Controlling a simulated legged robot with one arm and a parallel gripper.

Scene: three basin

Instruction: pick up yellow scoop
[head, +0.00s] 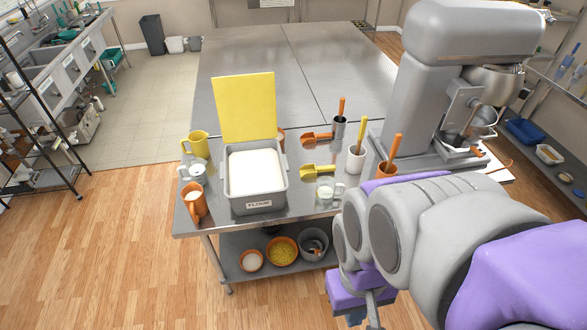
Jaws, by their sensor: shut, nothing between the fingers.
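The yellow scoop (318,172) lies on the metal table, just right of the flour bin, with its handle pointing right. It is in plain view and nothing holds it. My arm reaches in from the lower right. My gripper (368,312) hangs at the bottom of the view, in front of the table and well below and right of the scoop. It is shut and empty, apart from the scoop. Its tips are partly cut off by the lower edge.
A large mixer (415,90) stands right. The back of the table (280,70) is clear.

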